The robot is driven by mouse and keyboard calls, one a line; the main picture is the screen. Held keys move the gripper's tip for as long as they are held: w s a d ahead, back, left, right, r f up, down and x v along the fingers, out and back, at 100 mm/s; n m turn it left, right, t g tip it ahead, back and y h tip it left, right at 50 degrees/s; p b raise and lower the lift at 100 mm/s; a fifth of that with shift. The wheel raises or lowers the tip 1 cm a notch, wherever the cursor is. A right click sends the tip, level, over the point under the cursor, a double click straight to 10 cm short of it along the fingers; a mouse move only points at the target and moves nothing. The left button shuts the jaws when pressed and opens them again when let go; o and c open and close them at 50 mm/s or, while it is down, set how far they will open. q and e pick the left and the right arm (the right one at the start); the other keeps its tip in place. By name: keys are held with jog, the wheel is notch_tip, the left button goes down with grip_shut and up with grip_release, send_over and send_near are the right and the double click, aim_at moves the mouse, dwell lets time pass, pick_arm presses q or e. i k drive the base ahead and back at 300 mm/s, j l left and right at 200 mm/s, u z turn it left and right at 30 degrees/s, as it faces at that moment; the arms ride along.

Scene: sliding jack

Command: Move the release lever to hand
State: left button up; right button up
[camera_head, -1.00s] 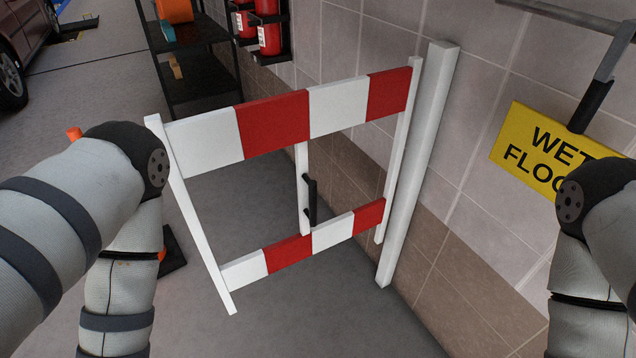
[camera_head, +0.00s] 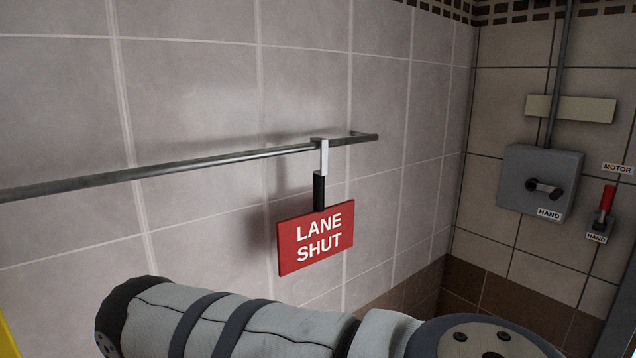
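A small lever with a red handle (camera_head: 607,198) is on the tiled wall at the far right. Its handle points up, toward a white MOTOR label (camera_head: 617,169), and a HAND label (camera_head: 596,237) is below it. It looks like the release lever. To its left is a grey box (camera_head: 539,181) with a dark rotary handle (camera_head: 543,188), lying roughly sideways, and its own HAND label (camera_head: 549,214). One of my arms crosses the bottom of the view, well short of the lever. Neither gripper is in view.
A metal rail (camera_head: 230,158) runs along the left wall, with a red LANE SHUT sign (camera_head: 316,237) hanging from it. A conduit (camera_head: 557,70) rises above the grey box past a blank beige plate (camera_head: 570,109). A yellow edge (camera_head: 6,340) shows at bottom left.

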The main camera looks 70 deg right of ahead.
aim_at(607, 200)
jog(key=z, duration=3.7)
